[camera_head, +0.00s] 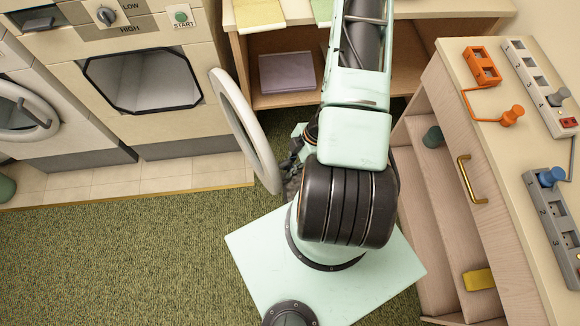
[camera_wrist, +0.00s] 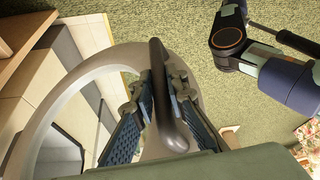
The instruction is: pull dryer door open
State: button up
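The dryer (camera_head: 72,72) stands at the upper left in the head view, with its dark-rimmed square opening uncovered. Its round grey door (camera_head: 232,107) is swung far out to the right, seen nearly edge-on. In the wrist view the door ring (camera_wrist: 68,105) fills the left and middle. My gripper (camera_wrist: 160,82) straddles the dark curved door handle (camera_wrist: 158,60), one finger on each side, and looks closed on it. In the head view, my gripper (camera_head: 292,170) is beside the door's outer edge, partly hidden by my arm.
A second machine with a round door (camera_head: 22,112) stands at the far left. A shelf (camera_head: 300,98) with a purple folded item is behind my arm. A wooden cabinet (camera_head: 500,190) with a brass handle stands close on the right. Green carpet (camera_head: 110,260) is clear at lower left.

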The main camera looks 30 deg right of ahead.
jog(key=o, duration=0.4)
jog(key=shift+v, duration=6.05)
